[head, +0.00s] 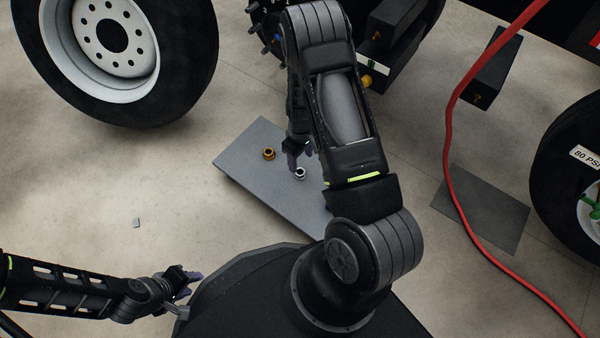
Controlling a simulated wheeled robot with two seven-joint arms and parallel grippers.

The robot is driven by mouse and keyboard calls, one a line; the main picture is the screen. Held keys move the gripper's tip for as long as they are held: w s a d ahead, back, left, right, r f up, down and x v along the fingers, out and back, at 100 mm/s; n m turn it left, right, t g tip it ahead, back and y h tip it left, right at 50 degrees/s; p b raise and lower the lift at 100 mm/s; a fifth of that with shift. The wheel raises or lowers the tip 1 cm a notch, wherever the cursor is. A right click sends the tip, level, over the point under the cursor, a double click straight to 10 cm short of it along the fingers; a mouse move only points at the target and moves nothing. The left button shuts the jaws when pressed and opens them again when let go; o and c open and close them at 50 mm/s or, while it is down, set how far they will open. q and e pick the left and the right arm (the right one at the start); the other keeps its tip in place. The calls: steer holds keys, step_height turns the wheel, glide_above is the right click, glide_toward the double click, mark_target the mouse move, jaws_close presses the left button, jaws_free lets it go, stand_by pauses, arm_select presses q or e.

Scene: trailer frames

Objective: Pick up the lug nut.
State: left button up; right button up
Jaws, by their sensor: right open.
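Two lug nuts stand on a grey plate (255,181) on the floor: a gold one (268,154) and a silver one (300,173). My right gripper (300,158) is open, pointing down right by the silver nut. The gold nut lies apart, to the left of the gripper. My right arm hides the plate's right part. My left gripper (188,285) is at the lower left, far from the nuts, with its fingers apart and nothing seen between them.
A large wheel (170,100) stands at the upper left, and another tyre (560,165) at the right edge. A small grey piece (136,223) lies on otherwise clear floor at left.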

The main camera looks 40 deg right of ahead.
mark_target(300, 169)
steer(key=shift+f+b, duration=0.55)
steer(key=shift+f, duration=0.75)
steer(key=f+b, duration=0.3)
steer(key=f, duration=0.2)
steer(key=shift+w+f, duration=0.15)
steer(key=shift+w, duration=0.05)
jaws_close()
